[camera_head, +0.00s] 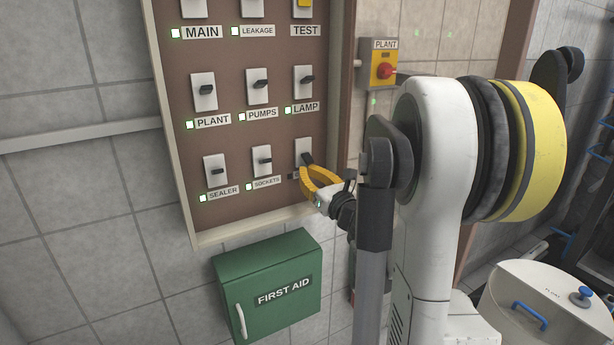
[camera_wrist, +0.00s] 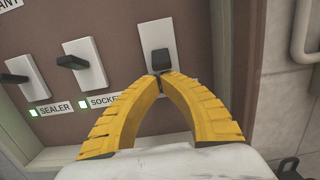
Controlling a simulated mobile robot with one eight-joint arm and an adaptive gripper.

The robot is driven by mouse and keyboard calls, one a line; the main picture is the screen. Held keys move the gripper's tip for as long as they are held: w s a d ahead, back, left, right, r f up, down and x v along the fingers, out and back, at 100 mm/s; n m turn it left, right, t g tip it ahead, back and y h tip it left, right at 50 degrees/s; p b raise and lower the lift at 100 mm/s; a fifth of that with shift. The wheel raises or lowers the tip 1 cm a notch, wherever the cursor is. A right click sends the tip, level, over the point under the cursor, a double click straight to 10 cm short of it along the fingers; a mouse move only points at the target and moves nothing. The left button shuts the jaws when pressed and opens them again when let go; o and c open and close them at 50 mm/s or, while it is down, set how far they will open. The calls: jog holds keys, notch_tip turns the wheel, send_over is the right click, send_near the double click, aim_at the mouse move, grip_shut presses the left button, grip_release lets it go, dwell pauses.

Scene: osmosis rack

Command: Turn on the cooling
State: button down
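The bottom-right switch of the panel has a white plate and a black lever (camera_head: 306,159). Its label is mostly hidden behind my gripper, so I cannot read it. The small lamp beside that label looks dark. My gripper (camera_head: 304,172) has curved yellow fingers, their tips together just below the lever. In the wrist view the lever (camera_wrist: 162,62) stands directly above the closed fingertips (camera_wrist: 160,76). I cannot tell whether the tips touch it. No object shows between the fingers.
The brown panel (camera_head: 238,150) holds several other labelled switches with lit green lamps, including SOCKETS (camera_head: 262,160) and SEALER (camera_head: 215,171) to the left. A green first aid box (camera_head: 270,285) hangs below. A red-knobbed PLANT switch (camera_head: 384,70) is at the right.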

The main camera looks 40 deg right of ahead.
dwell(0.3)
jog(key=shift+s+r+g+p, duration=0.15)
jog(key=shift+g+p, duration=0.25)
jog(key=shift+p, duration=0.25)
jog(key=shift+s+r+g+p, duration=0.25)
jog(key=shift+g+p, duration=0.45)
jog(key=shift+p, duration=0.6)
jog(key=g+p, duration=0.1)
jog(key=p, duration=0.1)
jog(key=r+y+p, duration=0.1)
jog(key=p, duration=0.1)
jog(key=shift+s+a+r+g, duration=0.15)
jog(key=shift+s+g, duration=0.1)
jog(key=shift+g, duration=0.15)
jog(key=g+p, duration=0.1)
jog(key=r+g+p, duration=0.1)
jog(key=shift+s+a+p, duration=0.1)
jog(key=shift+s+p, duration=0.2)
jog(key=shift+p, duration=0.05)
jog(key=shift+f, duration=0.25)
jog(key=shift+r, duration=0.15)
